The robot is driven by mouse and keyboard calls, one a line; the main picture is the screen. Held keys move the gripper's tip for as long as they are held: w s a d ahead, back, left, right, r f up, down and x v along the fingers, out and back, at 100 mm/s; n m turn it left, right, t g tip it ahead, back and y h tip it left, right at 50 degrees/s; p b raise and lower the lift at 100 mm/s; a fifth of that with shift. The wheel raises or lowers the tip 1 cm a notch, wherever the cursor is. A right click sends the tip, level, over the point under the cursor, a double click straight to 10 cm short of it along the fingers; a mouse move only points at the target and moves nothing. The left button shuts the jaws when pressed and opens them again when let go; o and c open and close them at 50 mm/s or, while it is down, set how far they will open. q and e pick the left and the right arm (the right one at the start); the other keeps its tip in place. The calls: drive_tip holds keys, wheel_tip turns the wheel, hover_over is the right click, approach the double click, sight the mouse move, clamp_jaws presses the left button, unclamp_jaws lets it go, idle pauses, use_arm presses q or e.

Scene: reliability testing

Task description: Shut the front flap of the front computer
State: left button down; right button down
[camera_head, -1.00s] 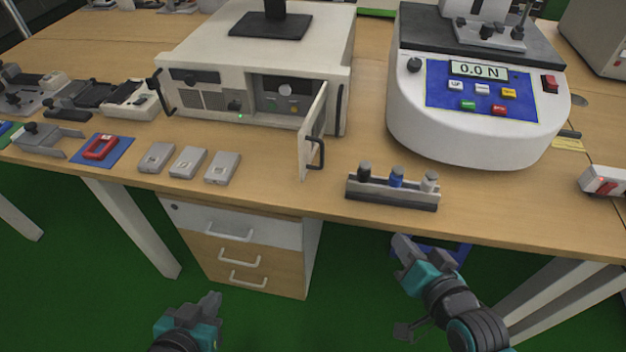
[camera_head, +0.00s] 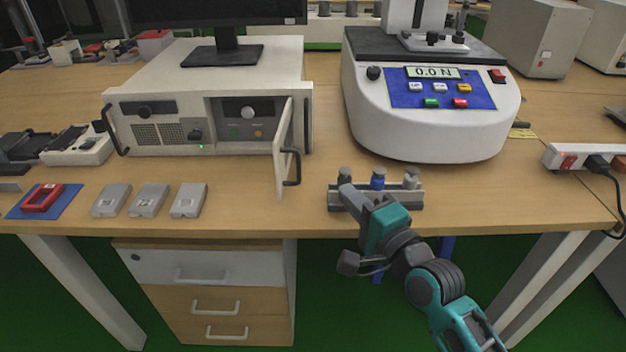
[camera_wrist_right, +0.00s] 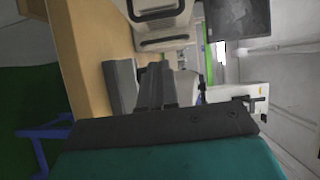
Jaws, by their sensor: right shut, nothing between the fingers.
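The front computer (camera_head: 195,72) is a white box on the wooden table, left of centre in the head view. Its front flap (camera_head: 282,160) is a narrow white panel with a black handle (camera_head: 292,168). The flap stands open, hinged at the right of the recess and swung out toward me. My right gripper (camera_head: 346,194) is shut and empty, to the right of the flap and apart from it, in front of the small bottle rack. Its fingers (camera_wrist_right: 155,86) also show in the right wrist view. My left gripper is out of view.
The bottle rack (camera_head: 404,196) stands close behind my right gripper. A white force tester (camera_head: 430,135) stands behind it. Several grey boxes (camera_head: 148,199) and a red part on a blue mat (camera_head: 68,200) lie front left. The tabletop just right of the flap is clear.

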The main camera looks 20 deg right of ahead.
drive_tip(key=x, duration=0.5)
drive_tip(key=shift+b, duration=0.4)
drive_tip(key=w+a, duration=0.2)
drive_tip(key=shift+a, duration=0.35)
drive_tip(key=shift+w+a, duration=0.2)
drive_tip(key=shift+a, duration=0.2)
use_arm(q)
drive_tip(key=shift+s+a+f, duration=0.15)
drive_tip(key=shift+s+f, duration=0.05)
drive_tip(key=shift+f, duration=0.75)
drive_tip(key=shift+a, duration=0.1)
